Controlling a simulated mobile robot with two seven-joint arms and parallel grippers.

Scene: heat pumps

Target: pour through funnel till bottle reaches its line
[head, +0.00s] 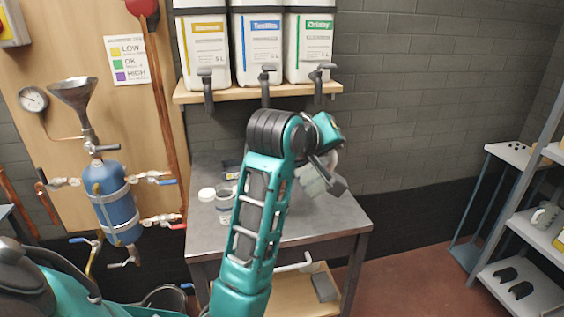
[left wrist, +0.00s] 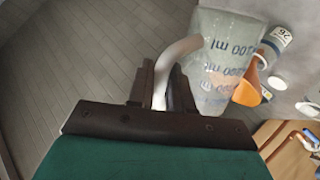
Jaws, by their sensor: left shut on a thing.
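My left gripper (left wrist: 163,88) is shut on the pale curved handle (left wrist: 178,58) of a clear measuring jug (left wrist: 222,60) with ml marks. In the head view my left gripper (head: 325,172) and the pale jug (head: 310,182) are over the right part of the bench. An orange funnel (left wrist: 248,84) shows beside the jug in the left wrist view, partly hidden by it. A white bottle (left wrist: 275,42) with a dark label marked 26 stands close by. The liquid level and the bottle's line cannot be made out. My right gripper is not in view.
The grey bench (head: 345,215) has a white tub (head: 207,194) and a grey cup (head: 224,200) at its left. Several canisters with taps (head: 265,85) stand on a wall shelf above. A blue vessel (head: 112,205) with pipes is on the left; a rack (head: 535,215) is on the right.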

